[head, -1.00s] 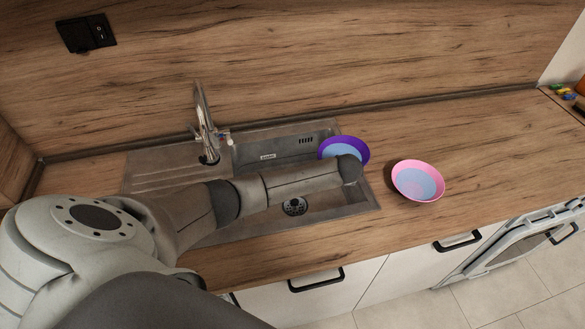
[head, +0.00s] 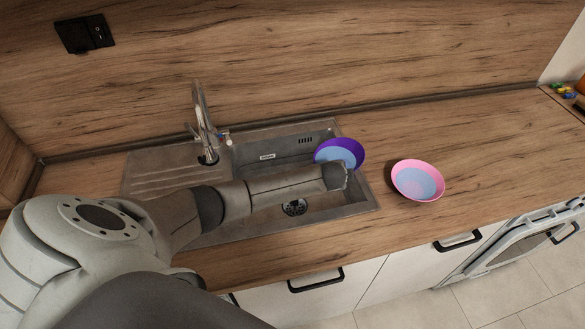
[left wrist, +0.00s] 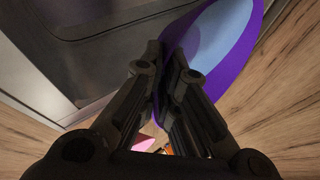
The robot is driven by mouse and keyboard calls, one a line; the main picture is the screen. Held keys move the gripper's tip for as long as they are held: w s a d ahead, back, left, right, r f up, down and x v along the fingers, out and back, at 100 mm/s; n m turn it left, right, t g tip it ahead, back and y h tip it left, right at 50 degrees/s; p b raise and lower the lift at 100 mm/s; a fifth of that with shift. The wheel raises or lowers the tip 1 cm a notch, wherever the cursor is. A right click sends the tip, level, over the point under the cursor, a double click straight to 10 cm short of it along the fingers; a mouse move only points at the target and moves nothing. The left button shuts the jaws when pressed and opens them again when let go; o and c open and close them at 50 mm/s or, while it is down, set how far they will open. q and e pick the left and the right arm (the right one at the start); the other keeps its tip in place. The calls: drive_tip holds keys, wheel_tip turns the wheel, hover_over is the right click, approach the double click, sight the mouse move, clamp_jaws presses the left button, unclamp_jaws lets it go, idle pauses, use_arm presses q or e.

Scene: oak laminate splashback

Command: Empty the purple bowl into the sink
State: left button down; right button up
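The purple bowl (head: 352,148) hangs over the right rear edge of the sink (head: 272,158), partly hidden by my left wrist. It is tilted, and its inside is pale blue; I cannot tell whether that is liquid. In the left wrist view the purple bowl (left wrist: 240,58) has its rim between the fingers of my left gripper (left wrist: 168,58), which is shut on it. In the head view my left fingers are hidden behind the wrist. My right gripper is in neither view.
A pink bowl (head: 418,181), pale blue inside, stands on the counter right of the sink. The tap (head: 205,125) rises at the sink's rear left. The drain (head: 295,207) shows below my left forearm. The counter behind and right of the pink bowl is mostly clear.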

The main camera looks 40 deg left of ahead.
use_arm(q)
drive_tip(key=shift+s+a, duration=0.2)
drive_tip(key=shift+a, duration=0.1)
drive_tip(key=shift+d, duration=0.3)
drive_tip(key=shift+a+f, duration=0.1)
drive_tip(key=shift+f, duration=0.05)
